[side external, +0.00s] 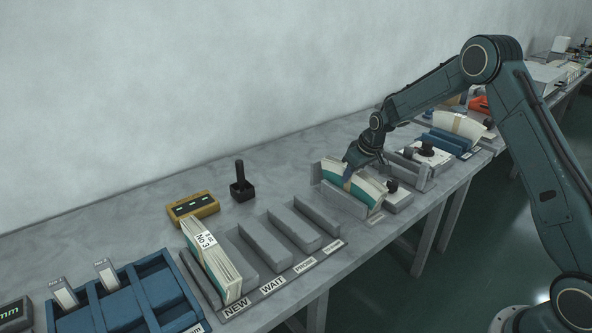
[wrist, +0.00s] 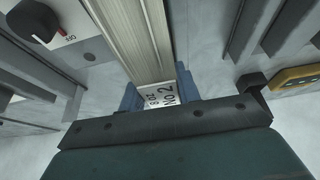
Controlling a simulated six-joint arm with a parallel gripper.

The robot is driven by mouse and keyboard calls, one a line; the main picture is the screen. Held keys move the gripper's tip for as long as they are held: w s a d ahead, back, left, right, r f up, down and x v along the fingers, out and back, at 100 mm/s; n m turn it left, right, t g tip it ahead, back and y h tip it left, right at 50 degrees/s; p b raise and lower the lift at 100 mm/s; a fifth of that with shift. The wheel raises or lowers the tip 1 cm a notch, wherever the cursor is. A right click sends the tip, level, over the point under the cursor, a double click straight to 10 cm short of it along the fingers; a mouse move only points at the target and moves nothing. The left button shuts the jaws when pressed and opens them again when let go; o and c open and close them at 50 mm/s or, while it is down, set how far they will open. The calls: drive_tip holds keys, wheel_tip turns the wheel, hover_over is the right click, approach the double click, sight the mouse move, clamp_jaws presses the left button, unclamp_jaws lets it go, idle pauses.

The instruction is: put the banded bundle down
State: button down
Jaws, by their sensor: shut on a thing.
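The banded bundle (side external: 368,188) is a curved stack of pale paper blanks with a teal side. It sits low in, or just over, a grey open holder (side external: 341,199) near the table's middle; I cannot tell whether it rests on the holder's floor. My gripper (side external: 350,174) comes down on it from above, shut on its band. In the wrist view the bundle (wrist: 128,35) runs away between my blue fingertips, its white label reading No 2 (wrist: 167,97). The bundle's underside is hidden.
A grey rack (side external: 264,245) with slots marked NEW, WAIT and PROBE stands at front left; another banded bundle, No 3 (side external: 212,262), fills NEW. A black stamp (side external: 241,183) and yellow box (side external: 193,206) stand behind the rack.

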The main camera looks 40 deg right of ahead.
drive_tip(key=c, duration=1)
unclamp_jaws()
drive_tip(key=shift+f, duration=0.1)
drive_tip(key=v, duration=1.1)
drive_tip(key=shift+s+r, duration=0.3)
drive_tip(key=shift+r, duration=0.3)
